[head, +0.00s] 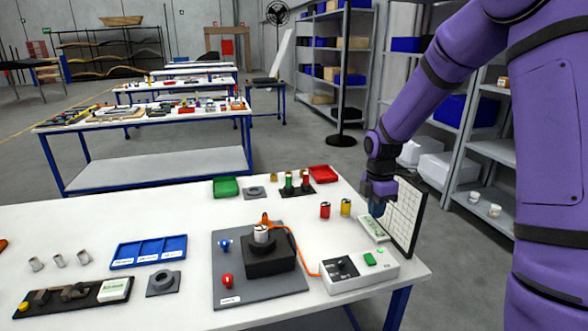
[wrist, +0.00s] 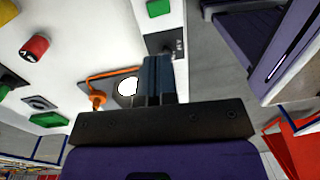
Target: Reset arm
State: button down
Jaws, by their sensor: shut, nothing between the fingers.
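My purple arm reaches down from the right in the head view. My gripper (head: 377,208) hangs above the right end of the white table, just left of the upright gridded panel (head: 404,215). In the wrist view my gripper (wrist: 157,60) shows its two dark fingers pressed together with nothing between them. The fingers look clear of the tabletop, but the exact height is hard to tell.
A grey control box (head: 360,271) with a green button stands in front. An orange cable runs to a black fixture (head: 268,260) on a grey plate. Red (head: 325,210) and yellow (head: 346,207) cylinders stand left of the gripper. Shelves (head: 480,150) stand beyond.

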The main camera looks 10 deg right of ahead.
jog(key=s+a+r+m+t+h, duration=0.1)
jog(key=s+a+r+m+t, duration=0.1)
jog(key=s+r+m, duration=0.35)
jog(key=s+a+r+m+t, duration=0.1)
jog(key=s+a+r+m, duration=0.15)
jog(key=s+r, duration=0.6)
jog(key=s+a+r+m+t, duration=0.1)
jog(key=s+r+m, duration=0.3)
jog(key=s, duration=0.3)
jog(key=s+r+m+t+y, duration=0.1)
jog(key=s+r+m+t, duration=0.1)
jog(key=s+r+m, duration=0.3)
jog(key=shift+s+a+m, duration=0.35)
jog(key=shift+s+m, duration=0.35)
jog(key=shift+s, duration=0.4)
